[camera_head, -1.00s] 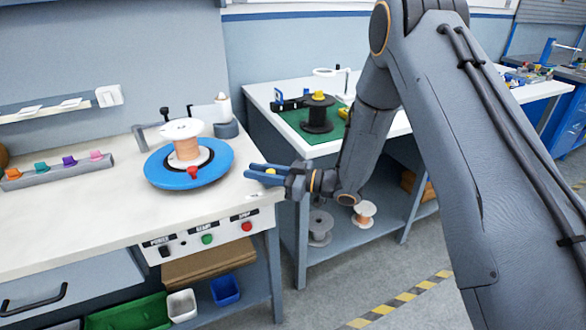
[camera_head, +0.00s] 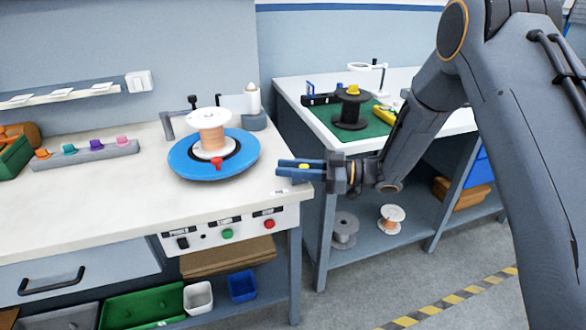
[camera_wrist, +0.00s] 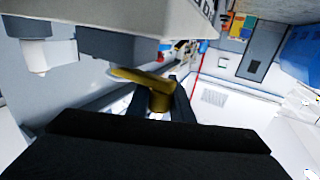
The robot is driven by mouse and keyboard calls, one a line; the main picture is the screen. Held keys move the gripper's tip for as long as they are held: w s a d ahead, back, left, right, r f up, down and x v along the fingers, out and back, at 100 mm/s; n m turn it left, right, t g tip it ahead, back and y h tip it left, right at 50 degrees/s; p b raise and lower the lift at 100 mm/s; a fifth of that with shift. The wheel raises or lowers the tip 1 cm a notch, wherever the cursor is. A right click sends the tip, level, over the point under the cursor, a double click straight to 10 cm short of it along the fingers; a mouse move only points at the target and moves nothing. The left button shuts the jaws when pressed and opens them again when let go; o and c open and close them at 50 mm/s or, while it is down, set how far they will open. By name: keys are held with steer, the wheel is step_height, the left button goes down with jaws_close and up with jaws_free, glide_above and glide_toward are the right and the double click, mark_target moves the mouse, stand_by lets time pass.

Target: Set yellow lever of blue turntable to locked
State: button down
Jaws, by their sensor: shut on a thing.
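The blue turntable (camera_head: 180,158) lies on the white workbench in the head view. It carries a copper-coloured spool with white flanges (camera_head: 208,128) and has a red knob (camera_head: 217,163) at its front. My gripper (camera_head: 294,168) is to the right of the turntable, near the bench's right end, apart from the disc.
The white workbench (camera_head: 90,210) has a front panel with a green button (camera_head: 227,234) and a red button (camera_head: 268,224). A second bench with a green mat (camera_head: 340,122) and black spool (camera_head: 350,108) stands behind my arm. Coloured knobs (camera_head: 96,147) line the left.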

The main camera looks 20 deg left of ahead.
steer(key=c, duration=1.6)
jaws_free()
steer(key=shift+w+r, duration=0.1)
steer(key=shift+w, duration=0.05)
steer(key=shift+o, duration=0.2)
steer(key=shift+d, duration=0.25)
steer(key=w+d+b, duration=0.1)
steer(key=d, duration=0.6)
steer(key=shift+w+b, duration=0.2)
steer(key=shift+b, duration=0.2)
steer(key=shift+d, duration=0.1)
